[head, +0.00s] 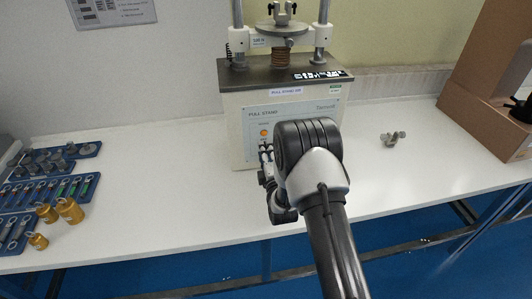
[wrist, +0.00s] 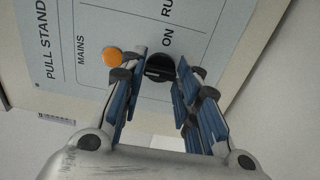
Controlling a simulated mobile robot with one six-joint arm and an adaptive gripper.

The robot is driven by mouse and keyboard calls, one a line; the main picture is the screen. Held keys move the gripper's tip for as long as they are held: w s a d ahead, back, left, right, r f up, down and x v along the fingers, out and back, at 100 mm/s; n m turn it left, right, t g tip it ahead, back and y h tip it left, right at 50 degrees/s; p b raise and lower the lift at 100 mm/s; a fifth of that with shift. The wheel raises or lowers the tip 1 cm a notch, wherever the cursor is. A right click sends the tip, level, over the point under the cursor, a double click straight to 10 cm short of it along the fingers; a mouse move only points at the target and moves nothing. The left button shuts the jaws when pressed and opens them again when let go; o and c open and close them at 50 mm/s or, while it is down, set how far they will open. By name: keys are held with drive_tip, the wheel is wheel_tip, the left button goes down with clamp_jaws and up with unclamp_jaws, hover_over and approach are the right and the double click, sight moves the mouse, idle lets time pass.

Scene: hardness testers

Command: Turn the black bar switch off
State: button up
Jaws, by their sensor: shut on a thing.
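The black bar switch (wrist: 160,73) sits on the pale front panel of the pull stand, between the printed words MAINS and RUN, with ON printed near it. My gripper (wrist: 161,64) has its blue-padded fingers on either side of the switch and is shut on it. The fingers hide part of the switch, so its exact angle is hard to read. In the head view my gripper (head: 265,165) is at the machine's front, and my wrist covers the switch.
An orange lamp (wrist: 112,56) is left of the switch. The pull stand (head: 245,105) stands at the back of the white bench (head: 150,190). Blue trays (head: 85,185) and brass weights (head: 69,210) lie left; a small metal clamp (head: 392,139) and cardboard box (head: 480,85) are right.

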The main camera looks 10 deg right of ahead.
idle(0.4)
drive_tip(key=o, duration=1.1)
drive_tip(key=shift+c, duration=0.2)
drive_tip(key=shift+s, duration=0.1)
drive_tip(key=s, duration=1.2)
drive_tip(key=shift+w, duration=0.15)
